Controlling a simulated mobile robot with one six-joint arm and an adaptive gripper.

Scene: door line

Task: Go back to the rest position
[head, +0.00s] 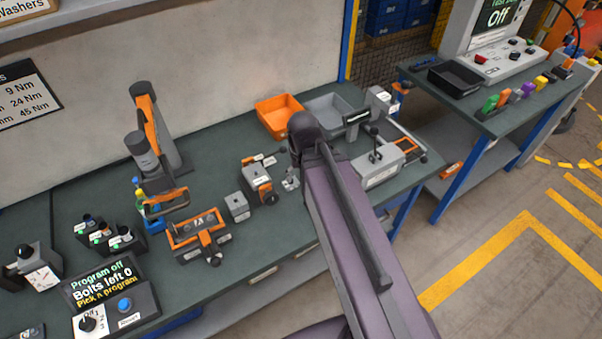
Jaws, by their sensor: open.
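My arm (352,230) reaches from the bottom edge up over the right half of the workbench (120,205). It is purple-grey with a dark bar along it, and its dark rounded joint (308,128) is the far end that shows. I do not make out my gripper; it seems hidden behind my arm or out of the picture. A small grey metal piece (290,181) shows just left of the arm, and I cannot tell what it is.
An orange bin (279,116) and a grey bin (328,107) stand at the bench's back. An orange-and-grey press (160,135), several fixtures and a "Program off" panel (108,292) stand left. A second bench (490,122) is right, with clear floor (490,290) before it.

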